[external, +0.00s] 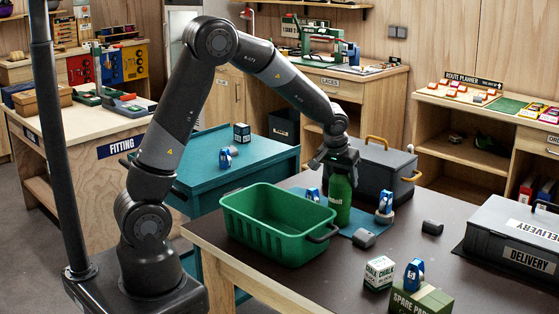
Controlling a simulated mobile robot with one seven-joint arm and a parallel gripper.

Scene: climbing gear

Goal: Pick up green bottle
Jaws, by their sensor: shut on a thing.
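The green bottle (341,199) is upright on the right of the green basket, over the blue mat on the dark tabletop. My gripper (340,163) is above it, pointing down, and is shut on its upper part. The fingers and the bottle's top are partly hidden by the gripper body. I cannot tell whether the bottle's base touches the mat (354,229).
The open green basket (262,231) stands left of the bottle. Blue-and-white devices (384,205) and a grey block (364,239) are close by. A grey toolbox (372,168) stands behind, a chalk box (379,273) in front, and a delivery case (516,239) at right.

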